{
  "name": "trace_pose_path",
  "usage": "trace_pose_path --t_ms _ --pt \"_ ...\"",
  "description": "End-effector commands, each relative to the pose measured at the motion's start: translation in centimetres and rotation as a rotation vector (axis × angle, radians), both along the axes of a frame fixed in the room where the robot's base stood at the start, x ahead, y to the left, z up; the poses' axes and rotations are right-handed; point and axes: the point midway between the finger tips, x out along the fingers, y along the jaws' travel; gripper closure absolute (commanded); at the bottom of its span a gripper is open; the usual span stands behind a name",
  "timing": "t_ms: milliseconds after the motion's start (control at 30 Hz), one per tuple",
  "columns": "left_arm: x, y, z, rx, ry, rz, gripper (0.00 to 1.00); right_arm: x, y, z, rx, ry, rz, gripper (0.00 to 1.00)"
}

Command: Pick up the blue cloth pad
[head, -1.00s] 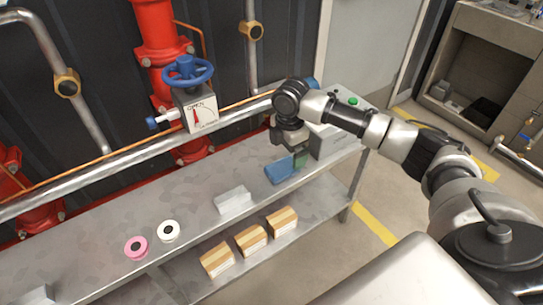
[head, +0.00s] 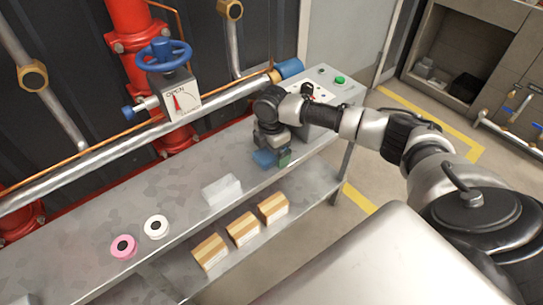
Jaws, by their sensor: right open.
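The blue cloth pad (head: 264,158) lies on the grey metal bench top (head: 120,211), toward its right end. My right gripper (head: 274,160) points down right over the pad and hides part of it. The jaws are open; I cannot tell whether the fingers touch the pad or stand around it. My left gripper is not in view.
A white block (head: 222,190), a white roll (head: 156,227) and a pink roll (head: 123,246) lie left of the pad. A control box with a green button (head: 340,80) stands behind my gripper. Several cartons (head: 242,229) sit on the lower shelf. Pipes run behind the bench.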

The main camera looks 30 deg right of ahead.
Motion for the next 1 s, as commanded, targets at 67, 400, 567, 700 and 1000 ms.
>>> trace_pose_path --t_ms 67,400,567,700,1000 --pt "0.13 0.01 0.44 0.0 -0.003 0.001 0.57 0.0 0.03 -0.75 0.0 -0.001 0.001 0.01" --pt "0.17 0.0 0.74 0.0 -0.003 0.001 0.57 -0.02 0.01 -0.89 0.0 -0.001 0.001 0.13" --pt "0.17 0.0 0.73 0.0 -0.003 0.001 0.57 -0.02 0.01 -0.88 0.0 -0.001 0.001 0.38" --pt "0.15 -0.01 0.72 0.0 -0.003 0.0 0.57 -0.02 0.0 -0.86 0.0 -0.001 0.0 0.54" --pt "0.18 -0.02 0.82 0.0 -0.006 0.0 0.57 0.01 0.0 -0.44 0.0 -0.002 0.0 0.54"
